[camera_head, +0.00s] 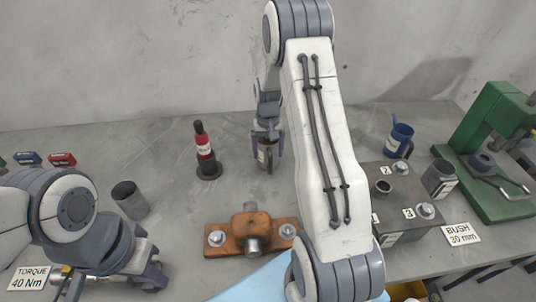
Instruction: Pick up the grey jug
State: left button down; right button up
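A small grey jug (265,157) with a pale label stands on the grey bench near the middle. My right gripper (267,146) points down over it, with a finger on each side of the jug. The arm hides part of the jug's top, and I cannot tell whether the fingers press on it or stand clear. My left gripper (153,268) is low at the left, above the bench and away from the jug. Its fingers are seen from the side, so I cannot tell how far apart they are.
A red and black bottle (205,150) stands left of the jug. A grey cup (130,200) and an orange clamp block (252,232) are nearer. At right are a blue jug (399,141), a grey block (397,192), a labelled grey container (440,177) and a green press (490,130).

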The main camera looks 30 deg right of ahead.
jog(key=r, duration=0.1)
jog(key=r+b, duration=0.1)
jog(key=shift+s+r, duration=0.2)
jog(key=shift+r, duration=0.2)
jog(key=s+r+b, duration=0.2)
jog(key=s+r, duration=0.4)
jog(key=s, duration=0.5)
jog(key=shift+s+d+r, duration=0.15)
jog(key=shift+d+r, duration=0.2)
